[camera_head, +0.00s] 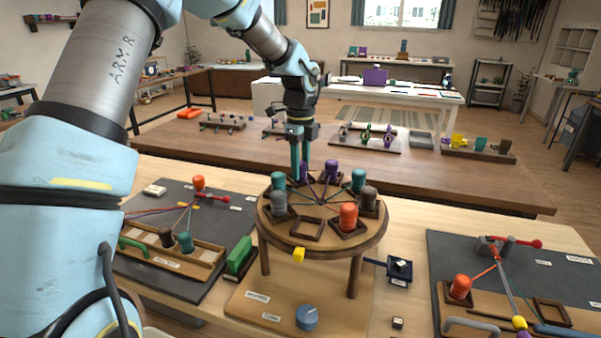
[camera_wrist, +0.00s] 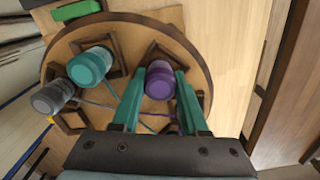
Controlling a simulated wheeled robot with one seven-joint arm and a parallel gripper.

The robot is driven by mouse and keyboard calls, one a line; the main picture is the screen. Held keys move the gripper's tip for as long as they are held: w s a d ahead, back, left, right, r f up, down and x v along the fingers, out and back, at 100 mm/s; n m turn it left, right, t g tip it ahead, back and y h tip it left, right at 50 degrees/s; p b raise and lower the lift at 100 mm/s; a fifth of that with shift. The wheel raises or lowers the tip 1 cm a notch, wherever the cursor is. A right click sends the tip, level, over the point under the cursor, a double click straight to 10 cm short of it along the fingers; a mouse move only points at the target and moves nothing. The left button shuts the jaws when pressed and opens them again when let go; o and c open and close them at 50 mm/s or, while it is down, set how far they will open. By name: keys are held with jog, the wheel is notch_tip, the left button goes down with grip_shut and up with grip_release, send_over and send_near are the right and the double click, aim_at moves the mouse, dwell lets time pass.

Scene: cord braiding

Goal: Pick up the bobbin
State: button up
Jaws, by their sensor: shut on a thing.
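A purple bobbin (camera_wrist: 159,82) sits between the two teal fingers of my gripper (camera_wrist: 161,74) in the wrist view, with the fingers shut on its sides. In the head view my gripper (camera_head: 300,173) points straight down at the far left edge of the round wooden braiding disk (camera_head: 322,234). There the held purple bobbin (camera_head: 304,173) shows only partly behind the fingers. A dark square holder frame lies around or under it; I cannot tell whether the bobbin is clear of it.
A teal bobbin (camera_head: 279,182) and a grey bobbin (camera_head: 279,203) stand close left of my gripper. A second purple bobbin (camera_head: 333,169), another teal one (camera_head: 359,180), a brown one (camera_head: 369,198) and an orange one (camera_head: 348,215) stand to the right. Cords converge at the disk's centre.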

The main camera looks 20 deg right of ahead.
grip_shut()
